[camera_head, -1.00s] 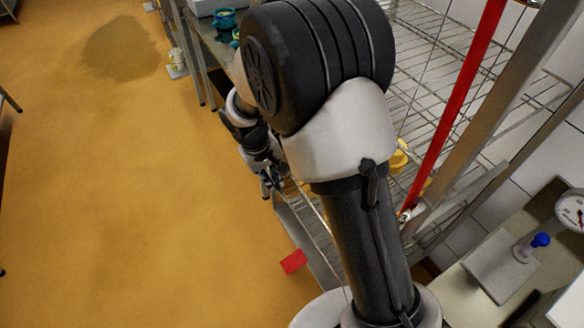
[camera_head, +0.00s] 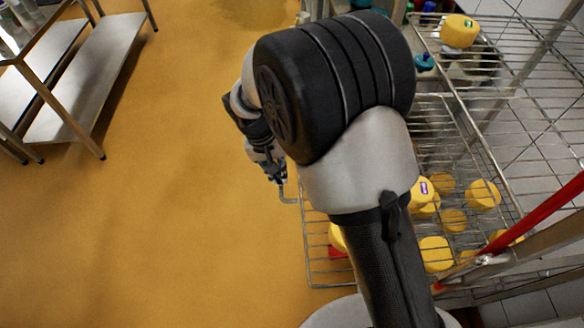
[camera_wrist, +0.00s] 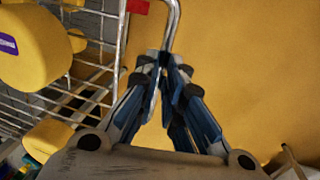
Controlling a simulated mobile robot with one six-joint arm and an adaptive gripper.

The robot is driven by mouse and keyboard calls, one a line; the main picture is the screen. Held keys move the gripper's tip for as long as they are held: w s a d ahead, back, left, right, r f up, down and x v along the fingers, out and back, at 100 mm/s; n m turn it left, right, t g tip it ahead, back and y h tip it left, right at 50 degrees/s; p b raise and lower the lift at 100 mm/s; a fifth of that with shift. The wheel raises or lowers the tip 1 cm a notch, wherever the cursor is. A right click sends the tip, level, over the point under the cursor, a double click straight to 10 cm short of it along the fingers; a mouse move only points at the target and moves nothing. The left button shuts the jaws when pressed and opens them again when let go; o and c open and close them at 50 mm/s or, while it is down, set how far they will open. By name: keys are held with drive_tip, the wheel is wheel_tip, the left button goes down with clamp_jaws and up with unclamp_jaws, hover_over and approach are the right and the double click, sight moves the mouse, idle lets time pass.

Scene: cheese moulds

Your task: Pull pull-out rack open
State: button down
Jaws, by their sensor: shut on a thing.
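The pull-out rack is a wire shelf (camera_head: 312,236), partly hidden behind my arm in the head view. It juts out over the floor, left of the shelving frame. Its bent metal handle (camera_head: 287,198) stands at its far left corner; the handle also shows in the wrist view (camera_wrist: 174,18). My gripper (camera_head: 279,176) is shut on the handle. In the wrist view the blue-grey fingers (camera_wrist: 163,60) close on the handle's lower end. A yellow cheese (camera_wrist: 36,45) sits on the wire grid beside the handle.
Several yellow cheeses (camera_head: 435,252) sit on the wire shelves at right. Another lies on the upper shelf (camera_head: 459,31). A red post (camera_head: 545,208) slants at the right. A metal table (camera_head: 84,80) stands at upper left. The ochre floor (camera_head: 190,220) between is clear.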

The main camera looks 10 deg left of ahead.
drive_tip(key=shift+s+a, duration=0.1)
drive_tip(key=shift+a, duration=0.2)
drive_tip(key=c, duration=1.7)
unclamp_jaws()
drive_tip(key=r, duration=0.4)
drive_tip(key=a+r, duration=0.1)
drive_tip(key=r, duration=0.3)
drive_tip(key=a+r, duration=0.1)
drive_tip(key=r, duration=0.2)
drive_tip(key=shift+s+r, duration=0.35)
drive_tip(key=shift+r, duration=0.05)
